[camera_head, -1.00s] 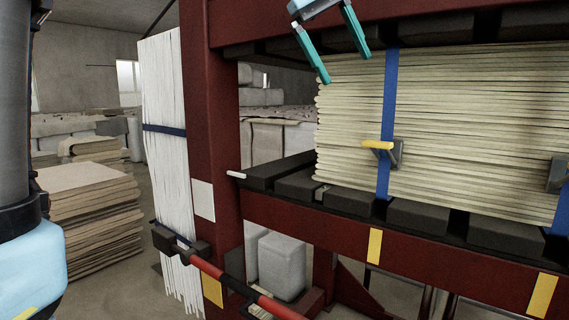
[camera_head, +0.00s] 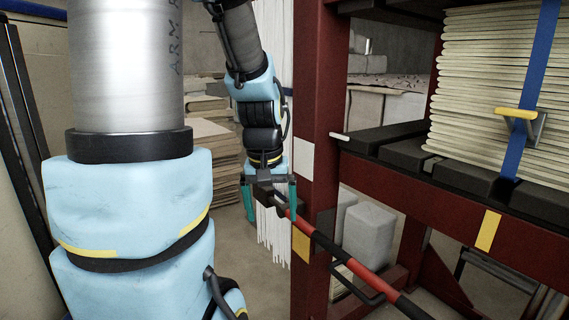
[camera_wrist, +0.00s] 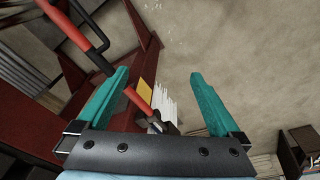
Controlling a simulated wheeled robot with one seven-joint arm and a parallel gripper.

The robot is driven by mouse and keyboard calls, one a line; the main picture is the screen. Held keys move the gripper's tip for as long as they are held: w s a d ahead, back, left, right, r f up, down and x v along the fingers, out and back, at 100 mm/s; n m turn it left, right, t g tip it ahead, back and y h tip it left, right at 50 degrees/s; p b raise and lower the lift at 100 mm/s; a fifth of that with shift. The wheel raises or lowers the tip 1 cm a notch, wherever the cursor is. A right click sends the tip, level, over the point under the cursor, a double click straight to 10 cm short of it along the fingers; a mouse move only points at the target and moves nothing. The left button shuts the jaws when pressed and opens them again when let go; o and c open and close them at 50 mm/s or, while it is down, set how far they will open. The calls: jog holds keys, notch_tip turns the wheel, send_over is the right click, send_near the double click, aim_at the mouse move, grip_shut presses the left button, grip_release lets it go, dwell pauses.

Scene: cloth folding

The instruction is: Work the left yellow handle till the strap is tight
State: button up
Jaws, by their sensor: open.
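The left yellow handle (camera_head: 515,113) sits on a grey buckle at the right of the head view. It is on the blue strap (camera_head: 531,78), which runs down the front of a stack of pale boards (camera_head: 482,85). Whether the strap is tight I cannot tell. My gripper (camera_head: 271,203) is well left of the handle and lower, pointing down near the end of a red and black bar (camera_head: 326,243). It is open, with teal fingers apart, also in the wrist view (camera_wrist: 160,78). The bar end shows between the fingers there; contact is unclear. The handle is not in the wrist view.
A dark red rack post (camera_head: 318,120) stands between my gripper and the strapped stack. White hanging strips (camera_head: 272,232) are behind my gripper. Grey blocks (camera_head: 369,235) sit under the rack. Stacked sheets (camera_head: 208,150) stand at the back left. Some floor there is bare.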

jog(key=s+a+f, duration=0.3)
jog(key=s+a, duration=0.1)
jog(key=shift+f+m+y, duration=0.3)
jog(key=shift+f, duration=0.1)
jog(key=shift+c, duration=0.2)
